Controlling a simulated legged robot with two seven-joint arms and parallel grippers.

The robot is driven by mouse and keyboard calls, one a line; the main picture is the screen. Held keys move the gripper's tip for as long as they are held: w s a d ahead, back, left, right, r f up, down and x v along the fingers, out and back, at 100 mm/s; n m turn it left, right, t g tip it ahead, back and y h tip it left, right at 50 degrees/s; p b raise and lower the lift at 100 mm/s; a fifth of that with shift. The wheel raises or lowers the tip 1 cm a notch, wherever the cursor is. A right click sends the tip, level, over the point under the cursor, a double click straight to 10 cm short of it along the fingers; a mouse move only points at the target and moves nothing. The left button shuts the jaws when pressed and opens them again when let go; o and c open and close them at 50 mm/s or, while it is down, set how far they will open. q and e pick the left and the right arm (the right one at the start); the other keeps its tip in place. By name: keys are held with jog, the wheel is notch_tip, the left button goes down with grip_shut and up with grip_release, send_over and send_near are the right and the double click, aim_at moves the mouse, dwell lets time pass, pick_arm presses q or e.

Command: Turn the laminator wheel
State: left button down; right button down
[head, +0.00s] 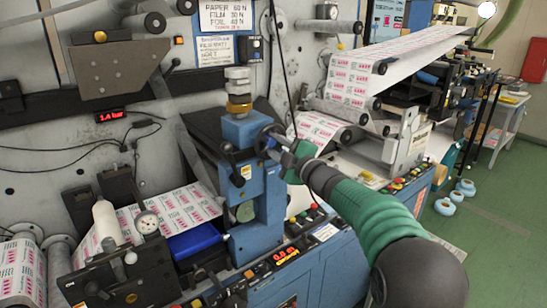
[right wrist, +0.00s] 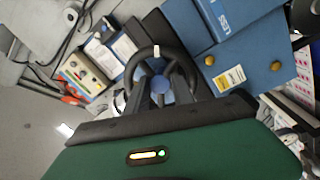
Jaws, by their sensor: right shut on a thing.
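The laminator wheel is a black spoked handwheel (head: 268,137) on the side of a blue upright housing (head: 253,190) in the head view. In the right wrist view the wheel (right wrist: 143,57) shows its black rim, a white mark on the top of the rim and a blue hub. My right gripper (head: 283,148) comes from the right and is at the wheel, shut on it. In the right wrist view, my green gripper body hides the lower part of the wheel. The exact contact of the fingertips is hard to see. My left gripper is not in view.
Printed web rolls (head: 345,85) stand behind my right arm. A button panel (head: 310,222) runs along the front. Green floor at the right is mostly free.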

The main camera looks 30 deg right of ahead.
jog(key=n+b, duration=0.2)
jog(key=n, duration=0.1)
jog(key=n+b, duration=0.2)
jog(key=n, duration=0.1)
jog(key=f+n+y+b, duration=0.1)
jog(key=n+b, duration=0.1)
jog(key=n, duration=0.1)
jog(key=shift+n+b, duration=0.3)
jog(key=shift+b, duration=0.1)
jog(key=shift+n+y+b, duration=0.3)
jog(key=shift+n+b, duration=0.2)
jog(key=shift+n, duration=0.4)
jog(key=shift+s+r, duration=0.1)
jog(key=c, duration=1.4)
grip_release()
jog(key=shift+r, duration=0.1)
jog(key=s, duration=0.5)
jog(key=s+d+b, duration=0.1)
jog(key=s, duration=0.5)
jog(key=s+d+f+b, duration=0.1)
jog(key=s, duration=0.4)
jog(key=shift+s+d, duration=0.1)
jog(key=shift+s, duration=0.25)
